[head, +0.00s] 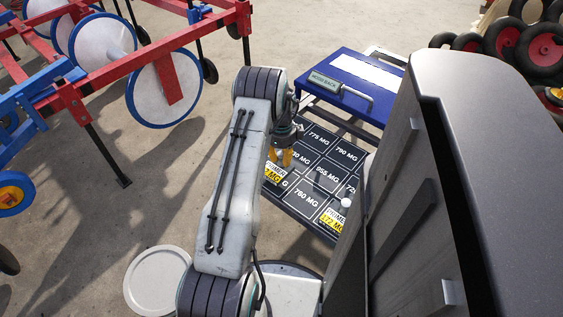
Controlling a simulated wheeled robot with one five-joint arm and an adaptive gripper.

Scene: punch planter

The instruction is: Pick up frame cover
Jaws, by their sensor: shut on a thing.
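My gripper (284,156) reaches down at the left edge of a dark board (317,163) marked with MG labels. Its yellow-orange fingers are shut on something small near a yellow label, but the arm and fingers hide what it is. I cannot tell for sure which thing is the frame cover. A blue panel (371,73) with a white strip lies behind the board, with a grey handle (341,88) at its front; my gripper is apart from both.
A small white knob (346,203) stands on the board's right side. A red and blue farm implement (165,90) with discs fills the left. A round white lid (158,281) lies on the concrete. Black tyres with red hubs (507,40) stand at the back right.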

